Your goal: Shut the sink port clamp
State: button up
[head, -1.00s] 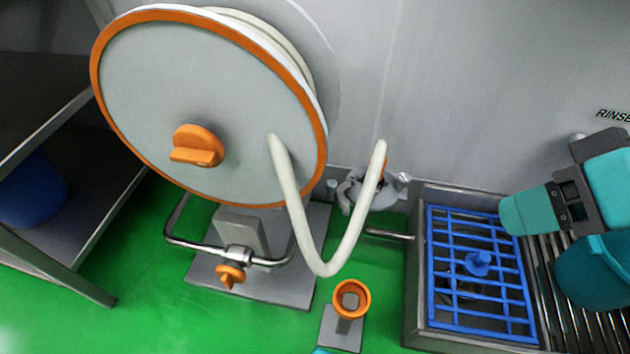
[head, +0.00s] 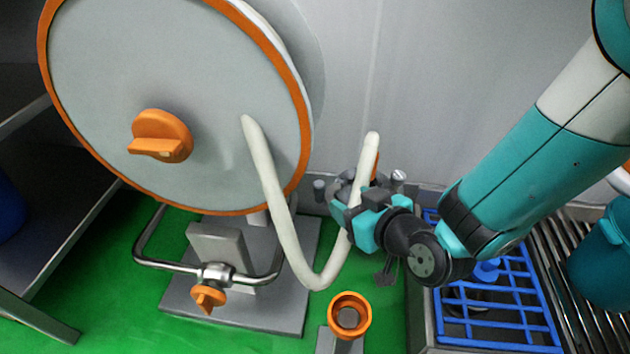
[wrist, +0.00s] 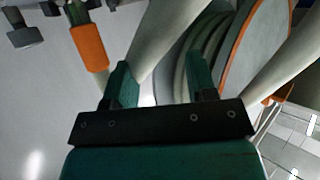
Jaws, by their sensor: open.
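The sink port clamp (head: 345,187) is a grey metal fitting low on the back wall, left of the sink. My gripper covers much of it in the head view, so I cannot tell how its halves sit. My gripper (head: 350,222) is open in front of the clamp, close to the hose. Contact is unclear.
A large orange-rimmed drum (head: 170,90) stands left on a grey base. An orange cup (head: 350,312) stands in front. The sink's blue grid (head: 500,310) lies right, under my arm. A teal bucket (head: 603,255) is farther right. Green floor (head: 110,270) is free at left.

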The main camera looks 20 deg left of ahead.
aim_at(322, 186)
jog(key=b+x, duration=0.2)
jog(key=x, duration=0.4)
jog(key=b+x, duration=0.2)
jog(key=x, duration=0.4)
jog(key=shift+w+f+b, duration=0.15)
jog(key=shift+f+b, duration=0.2)
jog(key=shift+w+a+f, duration=0.1)
jog(key=shift+w+a, duration=0.2)
jog(key=shift+a, duration=0.25)
grip_shut()
